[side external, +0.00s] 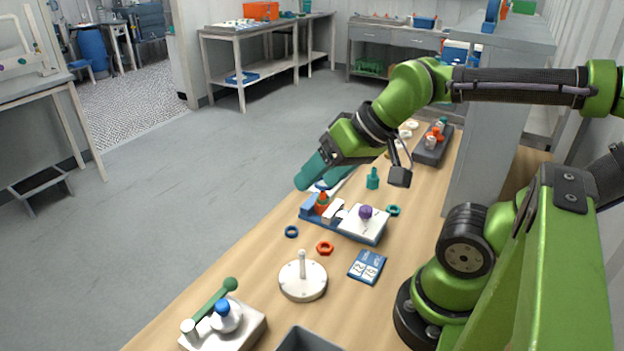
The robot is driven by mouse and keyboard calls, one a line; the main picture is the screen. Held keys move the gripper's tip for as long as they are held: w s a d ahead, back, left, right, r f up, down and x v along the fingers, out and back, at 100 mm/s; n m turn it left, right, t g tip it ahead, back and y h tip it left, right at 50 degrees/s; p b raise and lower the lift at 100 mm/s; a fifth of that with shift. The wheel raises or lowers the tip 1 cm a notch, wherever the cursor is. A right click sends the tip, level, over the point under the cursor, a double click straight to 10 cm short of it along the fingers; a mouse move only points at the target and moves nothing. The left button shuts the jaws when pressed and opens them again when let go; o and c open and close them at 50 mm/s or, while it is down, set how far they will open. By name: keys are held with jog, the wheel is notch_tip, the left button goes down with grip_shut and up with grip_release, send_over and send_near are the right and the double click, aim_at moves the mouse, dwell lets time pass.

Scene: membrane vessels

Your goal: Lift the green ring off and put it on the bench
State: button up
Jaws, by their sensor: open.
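A small green ring (393,210) lies flat on the wooden bench (230,260), just right of a blue-based fixture (350,232) with a white block. A white round base with an upright peg (302,280) stands nearer the camera; no ring shows on its peg. I see nothing held.
An orange ring (325,248) and a blue ring (291,232) lie on the bench. A purple knob (365,211) tops the white block. A grey pillar (490,130) stands right.

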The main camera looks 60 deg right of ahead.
jog(key=n+g+h, duration=0.2)
jog(key=n+g, duration=0.2)
jog(key=g, duration=0.3)
send_over(322, 191)
notch_tip(322, 191, down, 4)
jog(key=n, duration=0.3)
notch_tip(322, 191, down, 10)
jog(key=shift+w+d+f, duration=0.1)
jog(key=shift+d+f, duration=0.05)
jog(key=f, duration=0.5)
jog(key=shift+a+f, duration=0.1)
jog(key=shift+a, duration=0.1)
